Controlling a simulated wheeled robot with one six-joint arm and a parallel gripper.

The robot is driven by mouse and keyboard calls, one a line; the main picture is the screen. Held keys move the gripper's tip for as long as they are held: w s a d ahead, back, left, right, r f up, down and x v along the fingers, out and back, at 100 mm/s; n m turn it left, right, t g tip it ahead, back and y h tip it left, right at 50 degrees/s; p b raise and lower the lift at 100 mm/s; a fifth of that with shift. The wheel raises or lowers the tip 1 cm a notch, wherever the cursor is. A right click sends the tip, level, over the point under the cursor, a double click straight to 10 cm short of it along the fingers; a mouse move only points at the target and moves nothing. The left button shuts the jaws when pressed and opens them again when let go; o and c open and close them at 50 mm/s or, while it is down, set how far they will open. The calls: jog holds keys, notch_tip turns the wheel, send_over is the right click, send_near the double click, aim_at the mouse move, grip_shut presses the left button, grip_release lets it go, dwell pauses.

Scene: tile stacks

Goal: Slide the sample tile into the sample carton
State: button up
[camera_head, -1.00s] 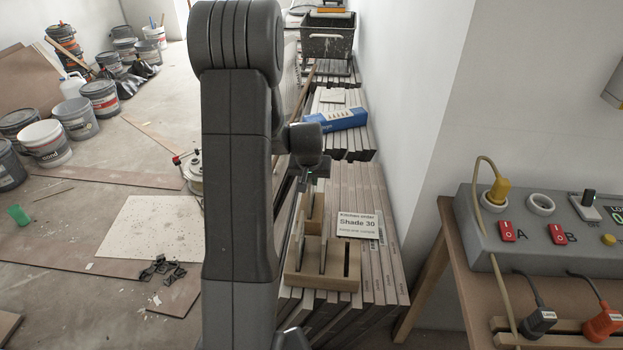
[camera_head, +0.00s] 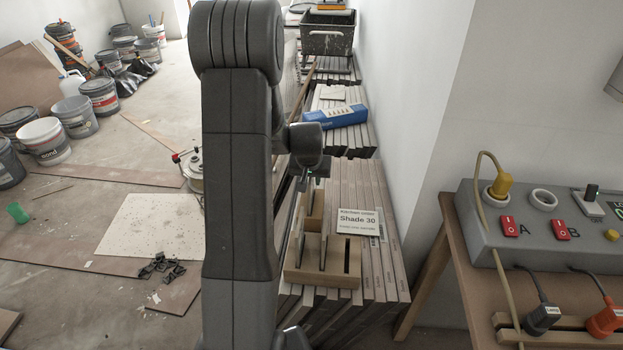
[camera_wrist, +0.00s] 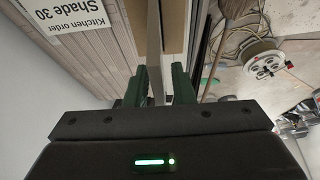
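A pale wooden rack (camera_head: 335,276) with upright slots stands on the near tile stack. Thin tiles stand on edge in it, and my arm hides part of them. In the wrist view a thin grey tile (camera_wrist: 155,45) runs on edge between the two green fingers of my gripper (camera_wrist: 160,88). The fingers stand apart on either side of it, with a visible gap on the right. In the head view my gripper is mostly hidden behind my arm, above the rack's left side. A blue carton (camera_head: 337,117) lies on the stack behind; its opening cannot be made out.
A white wall (camera_head: 415,110) borders the stacks on the right. A grey switch box (camera_head: 550,230) sits on a bench at right. A black crate (camera_head: 327,33) stands farther back.

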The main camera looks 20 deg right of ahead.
jog(key=shift+o, duration=0.6)
jog(key=shift+p+v, duration=1.5)
jog(key=shift+v, duration=1.5)
jog(key=p+v, duration=0.1)
jog(key=v, duration=1.2)
jog(key=shift+r, duration=0.4)
